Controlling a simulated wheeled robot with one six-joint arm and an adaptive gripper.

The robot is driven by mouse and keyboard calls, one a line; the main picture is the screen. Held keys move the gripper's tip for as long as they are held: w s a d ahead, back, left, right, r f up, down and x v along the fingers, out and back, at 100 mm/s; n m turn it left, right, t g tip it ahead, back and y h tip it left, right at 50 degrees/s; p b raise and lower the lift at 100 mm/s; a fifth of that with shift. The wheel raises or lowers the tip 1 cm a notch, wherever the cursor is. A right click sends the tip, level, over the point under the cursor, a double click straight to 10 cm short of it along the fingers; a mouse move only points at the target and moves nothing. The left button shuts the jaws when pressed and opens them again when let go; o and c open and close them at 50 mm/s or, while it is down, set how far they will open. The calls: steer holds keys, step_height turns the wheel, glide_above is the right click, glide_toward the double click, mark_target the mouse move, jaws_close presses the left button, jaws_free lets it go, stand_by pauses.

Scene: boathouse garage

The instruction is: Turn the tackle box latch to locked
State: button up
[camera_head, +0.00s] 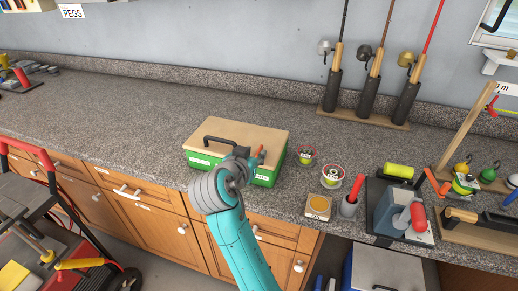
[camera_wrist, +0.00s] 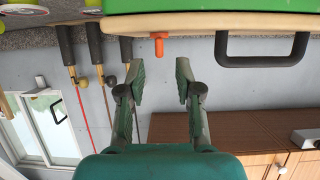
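The tackle box has a tan lid (camera_head: 250,136), a green body (camera_head: 265,175) and a dark handle (camera_head: 216,141) on its front left. The orange latch (camera_head: 261,153) sits near the lid's front edge, partly behind my gripper (camera_head: 243,162). In the wrist view, which is upside down, the orange latch (camera_wrist: 158,46) sticks out from the lid edge (camera_wrist: 190,22), beside the black handle (camera_wrist: 262,48). My gripper (camera_wrist: 158,80) is open and empty there. The latch lies beyond the gap between its fingertips, apart from both. Its lock markings cannot be read.
A grey device with a red handle (camera_head: 395,210) is farther right. Fishing rods (camera_head: 370,95) stand behind. The counter left of the box (camera_head: 120,115) is clear.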

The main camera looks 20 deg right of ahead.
mark_target(259, 149)
steer(key=shift+x, duration=2.6)
jaws_close()
